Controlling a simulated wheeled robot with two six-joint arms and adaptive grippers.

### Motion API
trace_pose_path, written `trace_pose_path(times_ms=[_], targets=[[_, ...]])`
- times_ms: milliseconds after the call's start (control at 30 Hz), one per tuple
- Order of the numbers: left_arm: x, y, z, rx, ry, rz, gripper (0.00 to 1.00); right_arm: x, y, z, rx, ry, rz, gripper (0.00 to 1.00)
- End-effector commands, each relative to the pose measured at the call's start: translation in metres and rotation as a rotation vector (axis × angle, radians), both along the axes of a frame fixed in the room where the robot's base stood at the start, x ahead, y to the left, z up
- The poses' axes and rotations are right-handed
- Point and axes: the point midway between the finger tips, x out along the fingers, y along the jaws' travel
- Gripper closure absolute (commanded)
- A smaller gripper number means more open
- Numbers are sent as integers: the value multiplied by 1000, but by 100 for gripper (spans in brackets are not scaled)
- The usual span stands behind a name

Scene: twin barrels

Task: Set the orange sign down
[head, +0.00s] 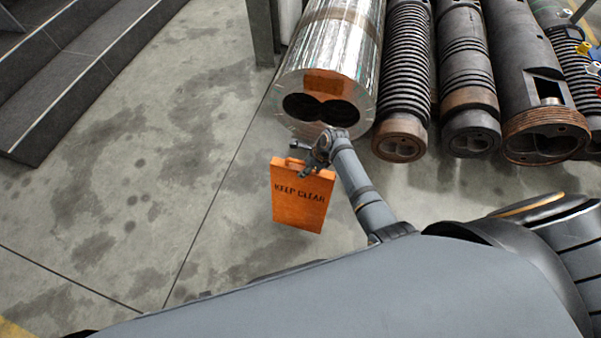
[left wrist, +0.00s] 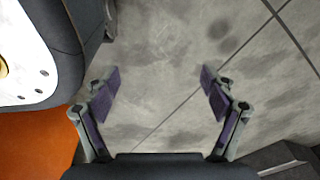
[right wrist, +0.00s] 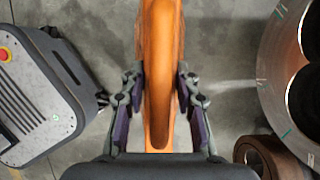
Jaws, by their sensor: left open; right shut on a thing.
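The orange sign (head: 300,198), marked KEEP CLEAR, hangs upright from my right gripper (head: 318,157) in the head view. My right gripper is shut on the sign near its top, in front of the shiny twin-bore barrel. In the right wrist view the sign (right wrist: 158,75) runs edge-on between both fingers of the right gripper (right wrist: 157,100). In the left wrist view my left gripper (left wrist: 160,85) is open and empty above bare floor. The left gripper does not show in the head view. Whether the sign's lower edge touches the floor I cannot tell.
The shiny barrel (head: 335,55) with two dark bores lies just behind the sign. Several dark ribbed cylinders (head: 402,80) lie to its right. Dark steps (head: 65,75) stand at the upper left. The grey concrete floor (head: 170,180) left of the sign is clear.

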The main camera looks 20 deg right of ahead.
Motion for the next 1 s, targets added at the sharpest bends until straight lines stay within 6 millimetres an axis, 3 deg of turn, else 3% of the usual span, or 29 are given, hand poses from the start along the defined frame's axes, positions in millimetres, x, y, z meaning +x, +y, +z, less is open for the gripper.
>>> trace_pose_path(times_ms=[100, 333, 433, 700, 1000], targets=[[13, -1, 0, -1, -7, -1, 16, 3, 1, -5, 1, -6, -3, 100], [19, -2, 4, -1, -8, 0, 16, 3, 1, -6, 1, -5, -4, 100], [31, -3, 3, -2, -17, -2, 16, 4, 1, -14, 1, -6, -6, 100], [71, -19, 47, -26, -10, 1, 16, 4, 1, -34, 0, -5, -10, 100], [86, -29, 83, -41, -1, -1, 16, 4, 1, -40, 1, -6, -14, 100]])
